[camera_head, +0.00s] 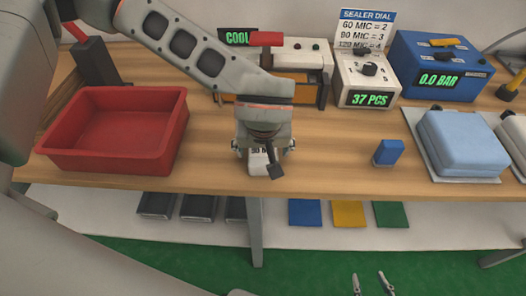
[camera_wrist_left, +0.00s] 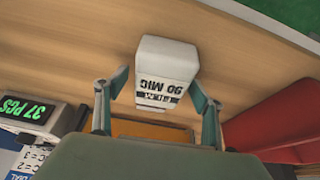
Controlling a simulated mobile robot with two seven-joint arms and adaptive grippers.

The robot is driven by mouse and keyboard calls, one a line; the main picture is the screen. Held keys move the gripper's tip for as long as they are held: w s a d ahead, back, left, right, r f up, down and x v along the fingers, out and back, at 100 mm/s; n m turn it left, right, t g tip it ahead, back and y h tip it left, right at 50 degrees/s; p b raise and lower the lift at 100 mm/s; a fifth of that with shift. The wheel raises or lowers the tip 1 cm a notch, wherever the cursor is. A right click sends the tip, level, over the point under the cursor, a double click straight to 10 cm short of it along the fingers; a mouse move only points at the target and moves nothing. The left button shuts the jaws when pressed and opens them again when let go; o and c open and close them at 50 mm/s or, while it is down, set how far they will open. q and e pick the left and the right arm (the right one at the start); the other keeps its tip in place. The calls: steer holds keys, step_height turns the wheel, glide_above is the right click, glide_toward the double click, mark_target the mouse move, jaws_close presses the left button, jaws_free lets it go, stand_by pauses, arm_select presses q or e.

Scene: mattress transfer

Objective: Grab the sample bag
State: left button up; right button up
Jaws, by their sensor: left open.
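The sample bag is a small white block labelled "FILM 90 MIC"; it stands on the wooden table in the left wrist view (camera_wrist_left: 167,57). In the head view the bag (camera_head: 257,163) is mostly hidden under my left gripper (camera_head: 264,151), near the table's front edge. My left gripper is open, with its fingers on either side of the bag in the left wrist view (camera_wrist_left: 160,83). Gaps show between the fingers and the bag. My right gripper (camera_head: 370,283) shows only its two separated fingertips at the bottom of the head view, away from the table; it looks empty.
A red bin (camera_head: 117,135) stands at left. Behind my left gripper are an orange-fronted sealer (camera_head: 300,55), a white dial box (camera_head: 366,80) reading "37 PCS" and a blue pressure box (camera_head: 445,68). A blue block (camera_head: 388,152) and a light-blue mattress (camera_head: 460,143) are at right.

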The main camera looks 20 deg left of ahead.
arm_select(q)
steer(key=c, duration=1.3)
steer(key=shift+o, duration=0.2)
